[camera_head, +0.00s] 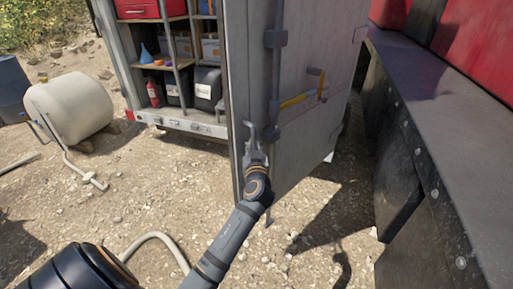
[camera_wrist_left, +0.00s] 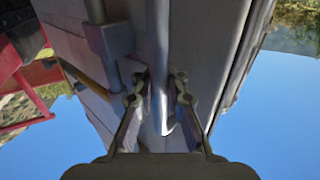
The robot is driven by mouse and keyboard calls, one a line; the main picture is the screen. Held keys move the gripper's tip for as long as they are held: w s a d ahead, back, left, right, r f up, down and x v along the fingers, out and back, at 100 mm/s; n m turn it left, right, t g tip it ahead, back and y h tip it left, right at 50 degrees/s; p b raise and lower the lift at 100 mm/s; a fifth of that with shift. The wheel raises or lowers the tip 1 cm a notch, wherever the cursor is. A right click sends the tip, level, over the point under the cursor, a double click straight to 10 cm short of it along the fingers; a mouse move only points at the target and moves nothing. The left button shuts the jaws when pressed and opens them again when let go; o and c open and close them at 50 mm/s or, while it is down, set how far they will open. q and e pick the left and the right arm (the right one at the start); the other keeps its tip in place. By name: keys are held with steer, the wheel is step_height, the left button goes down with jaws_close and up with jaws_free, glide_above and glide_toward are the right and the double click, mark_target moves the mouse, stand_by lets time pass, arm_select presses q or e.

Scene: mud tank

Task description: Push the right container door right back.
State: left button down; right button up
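The right container door (camera_head: 335,62) is a grey panel with vertical lock bars and a yellow-marked handle (camera_head: 297,100). It stands swung open from the container, its free edge towards me. My left gripper (camera_head: 254,148) is at the lower part of the door near that edge. In the left wrist view the door (camera_wrist_left: 205,50) fills the middle, and the gripper's two fingers (camera_wrist_left: 161,97) stand apart on either side of a pale bar. Gaps show beside the bar, though contact is hard to judge. My right gripper is not in view.
The open container holds shelves (camera_head: 178,62) with boxes and a red extinguisher (camera_head: 153,93). A dark metal ledge (camera_head: 440,110) with red panels stands right of the door, with a shadowed gravel gap between.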

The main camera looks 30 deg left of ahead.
arm_select(q)
steer(key=c, duration=1.7)
jaws_free()
steer(key=shift+s+a+f, duration=0.1)
steer(key=shift+a+f, duration=0.25)
steer(key=shift+f, duration=0.05)
steer(key=shift+o, duration=1.3)
steer(key=shift+s+r, duration=0.15)
steer(key=shift+o, duration=0.5)
steer(key=shift+s+d+r, duration=0.1)
steer(key=shift+d+r, duration=0.1)
steer(key=shift+d, duration=0.1)
steer(key=shift+d+f, duration=0.1)
steer(key=shift+d, duration=0.05)
steer(key=v, duration=0.7)
steer(key=shift+s, duration=0.1)
steer(key=shift+c, duration=0.4)
